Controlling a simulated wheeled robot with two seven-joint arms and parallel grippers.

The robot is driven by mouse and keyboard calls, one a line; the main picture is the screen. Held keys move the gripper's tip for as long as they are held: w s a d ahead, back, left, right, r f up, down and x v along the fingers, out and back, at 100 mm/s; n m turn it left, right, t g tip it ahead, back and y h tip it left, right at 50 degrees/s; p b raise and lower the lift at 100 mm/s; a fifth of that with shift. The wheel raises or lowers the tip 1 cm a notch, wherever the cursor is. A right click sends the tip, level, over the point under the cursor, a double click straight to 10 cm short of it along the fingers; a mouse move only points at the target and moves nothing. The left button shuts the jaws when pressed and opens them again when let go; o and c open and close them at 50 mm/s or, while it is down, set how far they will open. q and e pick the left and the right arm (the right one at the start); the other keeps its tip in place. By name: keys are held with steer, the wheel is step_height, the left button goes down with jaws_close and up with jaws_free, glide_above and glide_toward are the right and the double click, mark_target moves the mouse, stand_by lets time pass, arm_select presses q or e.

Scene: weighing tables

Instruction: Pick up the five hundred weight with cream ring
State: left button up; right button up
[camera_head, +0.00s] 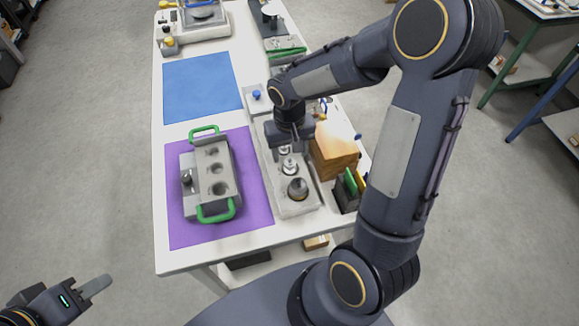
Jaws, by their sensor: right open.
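Several metal weights stand in a grey tray (302,208) on the white table. The nearest and largest is a dark weight (298,189) with a pale band that may be cream; its marking is too small to read. A smaller silver weight (290,165) stands behind it, and another small weight (284,150) is further back, close under my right gripper. My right gripper (289,146) points down over the tray, open, its fingertips partly hidden among the weights. My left gripper (97,287) is low at the left, off the table, with its jaw opening unclear.
A grey block (222,170) with green handles and holes lies on a purple mat (250,195), one weight (187,179) in it. A blue mat (203,88) is bare. A wooden box (335,150) and dark holder (347,193) stand close right of the tray.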

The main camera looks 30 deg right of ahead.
mark_target(290, 161)
steer(key=shift+f, duration=1.55)
steer(key=shift+c, duration=0.5)
jaws_close()
steer(key=shift+w, duration=0.1)
